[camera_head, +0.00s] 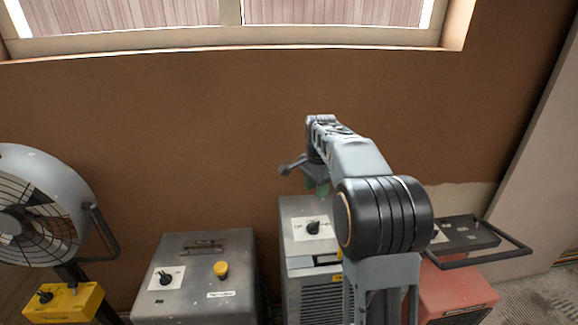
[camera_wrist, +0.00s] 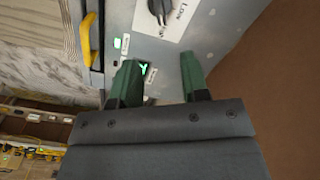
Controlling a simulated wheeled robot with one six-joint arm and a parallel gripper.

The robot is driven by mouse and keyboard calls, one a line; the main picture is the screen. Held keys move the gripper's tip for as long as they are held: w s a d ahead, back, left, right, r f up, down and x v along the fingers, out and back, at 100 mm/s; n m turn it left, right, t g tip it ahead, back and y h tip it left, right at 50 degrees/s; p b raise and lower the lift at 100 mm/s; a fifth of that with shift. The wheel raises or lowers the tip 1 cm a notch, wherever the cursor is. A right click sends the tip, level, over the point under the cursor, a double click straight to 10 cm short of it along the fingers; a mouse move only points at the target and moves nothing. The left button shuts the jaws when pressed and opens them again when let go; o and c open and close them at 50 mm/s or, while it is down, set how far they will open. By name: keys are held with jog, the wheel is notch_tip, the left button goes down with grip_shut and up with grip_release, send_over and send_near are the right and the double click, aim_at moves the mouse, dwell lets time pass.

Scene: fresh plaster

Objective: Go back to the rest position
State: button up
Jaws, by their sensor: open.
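My gripper (camera_wrist: 160,88) shows in the wrist view with two green fingers apart and nothing between them. It is open. In the head view my arm reaches forward over the grey machine in the middle, and the gripper (camera_head: 317,185) is partly hidden behind the wrist. The grey machine (camera_head: 297,262) has a black rotary knob (camera_head: 313,227) on a white label on its top panel. In the wrist view the knob (camera_wrist: 160,10) lies beyond the fingertips, apart from them, near a lit green indicator (camera_wrist: 143,69).
A grey box (camera_head: 200,280) with a yellow button stands to the left. A fan (camera_head: 40,205) with a yellow control box (camera_head: 62,303) stands at far left. A red machine (camera_head: 455,290) with a black handle stands at right. Behind is a brown wall (camera_head: 180,130) below a window.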

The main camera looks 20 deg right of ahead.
jog(key=s+a+f+n+t, duration=0.1)
jog(key=s+a+n, duration=0.4)
jog(key=s, duration=0.6)
jog(key=s+a+f+n+t, duration=0.2)
jog(key=s+a+n, duration=0.4)
jog(key=s+n, duration=0.3)
jog(key=shift+s+f+n+t, duration=0.3)
jog(key=shift+s+f, duration=0.55)
jog(key=shift+s, duration=0.15)
